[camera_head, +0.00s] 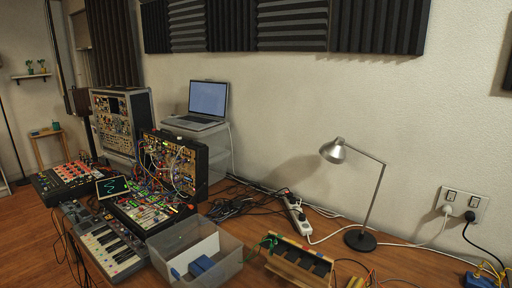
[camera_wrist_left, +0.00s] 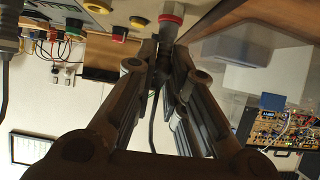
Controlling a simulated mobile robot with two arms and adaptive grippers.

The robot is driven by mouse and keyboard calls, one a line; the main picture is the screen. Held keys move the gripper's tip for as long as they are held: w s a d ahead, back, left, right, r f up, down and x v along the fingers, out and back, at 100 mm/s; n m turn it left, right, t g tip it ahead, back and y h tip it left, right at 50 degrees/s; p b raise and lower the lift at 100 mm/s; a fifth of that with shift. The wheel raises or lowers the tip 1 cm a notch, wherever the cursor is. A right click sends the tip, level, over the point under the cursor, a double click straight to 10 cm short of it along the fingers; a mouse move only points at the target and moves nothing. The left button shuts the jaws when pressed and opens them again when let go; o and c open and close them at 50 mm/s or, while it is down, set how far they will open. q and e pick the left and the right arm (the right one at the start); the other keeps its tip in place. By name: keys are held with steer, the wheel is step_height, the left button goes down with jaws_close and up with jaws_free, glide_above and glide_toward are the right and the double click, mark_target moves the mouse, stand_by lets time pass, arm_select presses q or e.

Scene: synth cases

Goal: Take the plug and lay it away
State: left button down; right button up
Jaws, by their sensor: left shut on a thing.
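In the left wrist view my left gripper (camera_wrist_left: 168,48) points at a pale panel (camera_wrist_left: 110,14) with coloured sockets. Its two fingers are shut on a grey plug (camera_wrist_left: 166,30), largely hidden between the fingertips. The plug is at a red-ringed socket (camera_wrist_left: 171,18); I cannot tell whether it is in it or just clear of it. A dark cable (camera_wrist_left: 151,125) runs between the fingers. Neither gripper shows in the head view, and I cannot make out this plug there.
In the head view a clear grey bin (camera_head: 225,262) with blue items stands at the front, beside a wooden rack (camera_head: 285,268) with cables. A lamp (camera_head: 361,240), a power strip (camera_head: 297,215), loose black cables (camera_head: 235,202), a keyboard (camera_head: 108,246) and a patched synth case (camera_head: 172,160) crowd the table.

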arm_select(q)
steer(key=shift+r, duration=0.2)
steer(key=shift+r, duration=0.1)
steer(key=shift+r+p, duration=0.6)
steer(key=shift+r, duration=0.05)
steer(key=shift+r, duration=0.1)
steer(key=shift+r+p, duration=0.5)
steer(key=shift+r, duration=0.3)
steer(key=shift+r, duration=0.1)
